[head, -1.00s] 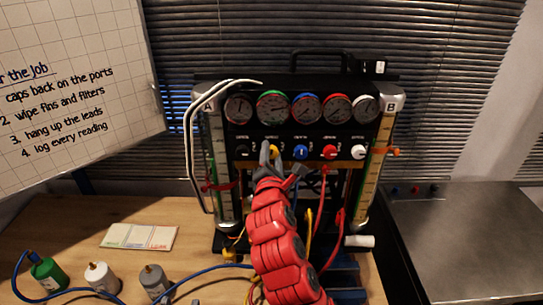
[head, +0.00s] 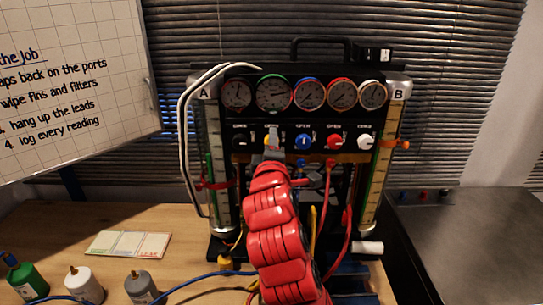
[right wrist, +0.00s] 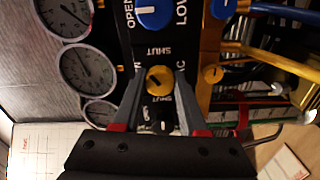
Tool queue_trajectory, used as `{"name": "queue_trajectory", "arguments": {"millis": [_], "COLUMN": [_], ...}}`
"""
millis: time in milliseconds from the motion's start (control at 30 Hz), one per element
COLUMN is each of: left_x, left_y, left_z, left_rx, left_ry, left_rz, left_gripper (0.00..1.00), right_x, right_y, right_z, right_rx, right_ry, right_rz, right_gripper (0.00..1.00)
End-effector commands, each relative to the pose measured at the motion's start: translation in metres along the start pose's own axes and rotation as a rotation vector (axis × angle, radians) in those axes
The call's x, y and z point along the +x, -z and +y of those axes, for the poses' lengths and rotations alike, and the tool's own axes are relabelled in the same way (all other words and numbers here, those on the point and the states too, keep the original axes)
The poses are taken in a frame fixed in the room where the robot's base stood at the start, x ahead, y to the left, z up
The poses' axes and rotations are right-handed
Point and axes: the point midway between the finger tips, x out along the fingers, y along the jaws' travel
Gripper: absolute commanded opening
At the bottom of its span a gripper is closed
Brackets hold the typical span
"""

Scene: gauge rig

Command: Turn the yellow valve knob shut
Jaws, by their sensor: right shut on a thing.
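The yellow valve knob (right wrist: 158,79) sits on the black front panel (right wrist: 178,60) between a blue knob and a black knob. In the right wrist view it lies between the tips of my right gripper (right wrist: 160,92), which is shut on it. SHUT is printed on both sides of it; I cannot tell which way the knob points. In the head view only a bit of the yellow knob (head: 266,141) shows behind the grey fingers of my right gripper (head: 273,146). My left gripper is not in view.
The black knob (head: 241,142) and blue knob (head: 303,142) flank it closely, with red (head: 334,142) and white (head: 365,142) knobs further right. Several gauges (head: 308,94) sit above. Hoses (head: 346,235) hang below. Bottles (head: 84,284) stand on the wooden bench at left.

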Motion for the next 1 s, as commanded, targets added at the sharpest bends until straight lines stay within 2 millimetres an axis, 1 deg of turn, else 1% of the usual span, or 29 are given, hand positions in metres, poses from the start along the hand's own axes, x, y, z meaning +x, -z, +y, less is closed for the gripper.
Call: {"name": "queue_trajectory", "arguments": {"millis": [33,100,300,500,733,1000], "left_x": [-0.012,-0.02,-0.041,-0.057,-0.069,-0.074], "left_y": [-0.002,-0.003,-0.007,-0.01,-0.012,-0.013], "left_z": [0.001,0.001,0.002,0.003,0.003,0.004], "left_rx": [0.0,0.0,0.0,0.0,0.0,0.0], "left_ry": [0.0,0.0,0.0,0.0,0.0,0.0], "left_rz": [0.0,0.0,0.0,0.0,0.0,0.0], "left_gripper": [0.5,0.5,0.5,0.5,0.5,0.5], "right_x": [0.0,0.0,0.0,0.0,0.0,0.0], "right_y": [-0.001,-0.001,-0.001,-0.001,0.0,0.0], "right_z": [-0.006,-0.007,-0.006,-0.004,-0.004,-0.002], "right_rx": [0.043,0.109,0.293,0.447,0.57,0.636], "right_ry": [0.0,0.0,0.0,0.001,0.002,0.002], "right_rz": [0.0,0.0,0.001,-0.001,0.0,-0.001], "right_gripper": [0.0,0.0,0.0,0.0,0.0,0.0]}}
